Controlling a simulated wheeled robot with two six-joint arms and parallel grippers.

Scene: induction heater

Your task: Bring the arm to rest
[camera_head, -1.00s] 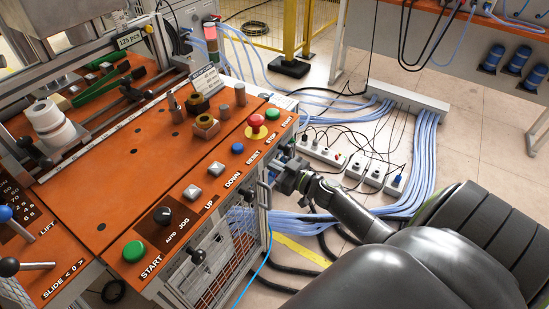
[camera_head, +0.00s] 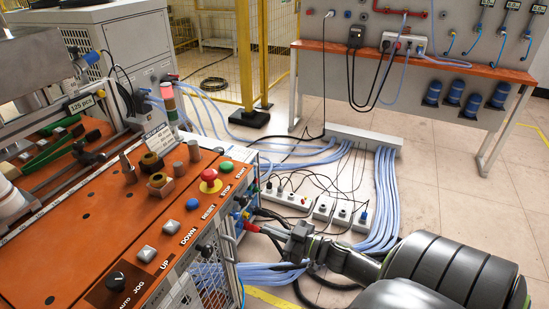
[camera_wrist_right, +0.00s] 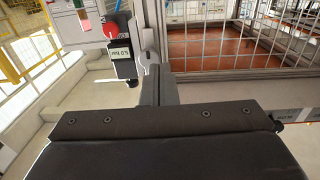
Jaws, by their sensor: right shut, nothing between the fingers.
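My right arm comes in from the lower right in the head view. Its gripper (camera_head: 293,238) is beside the right side of the orange-topped machine (camera_head: 92,222), below the level of its top, over the floor. In the right wrist view the gripper's fingers (camera_wrist_right: 156,82) are together with nothing between them. I cannot tell whether the gripper touches the machine's side. My left arm and gripper are not in view.
The panel has a red emergency stop button (camera_head: 210,182) and a green button (camera_head: 226,166). Power strips (camera_head: 320,207) and blue cables (camera_head: 385,195) lie on the floor near my right gripper. A workbench (camera_head: 420,60) stands at the back right.

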